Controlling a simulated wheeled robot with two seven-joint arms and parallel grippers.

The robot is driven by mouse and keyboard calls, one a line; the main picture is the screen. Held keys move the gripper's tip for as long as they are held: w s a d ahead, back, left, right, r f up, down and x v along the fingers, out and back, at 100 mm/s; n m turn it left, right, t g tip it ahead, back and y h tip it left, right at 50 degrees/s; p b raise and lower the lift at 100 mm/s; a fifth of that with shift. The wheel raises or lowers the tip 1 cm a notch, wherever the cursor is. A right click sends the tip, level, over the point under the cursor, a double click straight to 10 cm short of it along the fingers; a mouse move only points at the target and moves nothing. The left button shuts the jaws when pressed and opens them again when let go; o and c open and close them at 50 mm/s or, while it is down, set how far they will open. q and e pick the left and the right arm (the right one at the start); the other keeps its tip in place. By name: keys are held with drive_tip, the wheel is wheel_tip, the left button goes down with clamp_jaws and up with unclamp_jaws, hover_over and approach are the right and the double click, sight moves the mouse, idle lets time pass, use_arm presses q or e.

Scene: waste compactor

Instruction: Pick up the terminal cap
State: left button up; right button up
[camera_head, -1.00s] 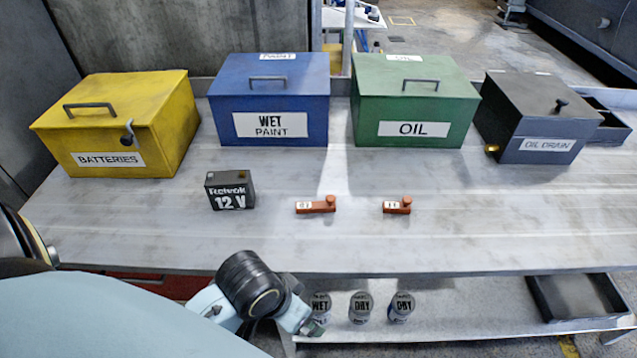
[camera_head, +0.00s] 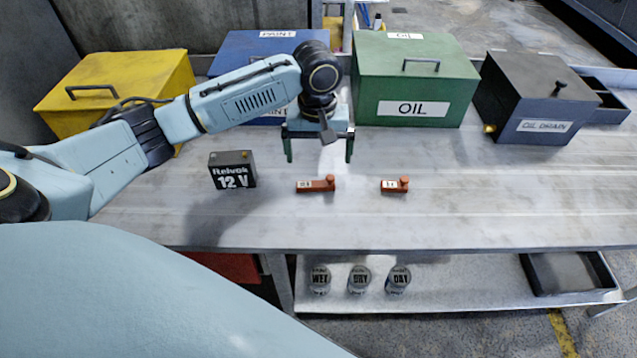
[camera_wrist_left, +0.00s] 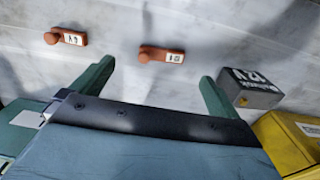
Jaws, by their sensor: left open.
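Two small orange-red terminal caps with white labels and a raised knob lie on the metal table. The left cap (camera_head: 316,184) is near the battery and the right cap (camera_head: 395,185) is further right. The labels are too small to read surely. My left gripper (camera_head: 319,154) is open and empty, pointing down above the table, just behind the left cap. In the left wrist view, the left cap (camera_wrist_left: 160,54) shows between and beyond the fingertips (camera_wrist_left: 156,73), and the right cap (camera_wrist_left: 66,37) lies outside them. My right gripper is not in view.
A black 12 V battery (camera_head: 232,170) stands left of the caps. Yellow (camera_head: 115,80), blue (camera_head: 240,52), green (camera_head: 415,75) and dark oil drain (camera_head: 535,98) boxes line the back. Several cans (camera_head: 359,279) stand on the lower shelf. The table's right front is clear.

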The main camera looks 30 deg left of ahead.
use_arm(q)
drive_tip(key=a+r+n, duration=0.1)
drive_tip(key=a, duration=0.1)
drive_tip(key=b, duration=0.1)
hover_over(316, 186)
drive_tip(key=f, duration=0.7)
drive_tip(key=shift+a+f, duration=0.2)
drive_tip(key=shift+f, duration=0.15)
wheel_tip(316, 186, down, 5)
drive_tip(key=shift+d+f+b, duration=0.1)
drive_tip(key=shift+d+b, duration=0.05)
drive_tip(key=shift+b, duration=0.3)
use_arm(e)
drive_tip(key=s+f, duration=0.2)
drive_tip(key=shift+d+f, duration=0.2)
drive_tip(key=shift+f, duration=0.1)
use_arm(q)
drive_tip(key=c, duration=0.8)
drive_tip(key=shift+o, duration=0.2)
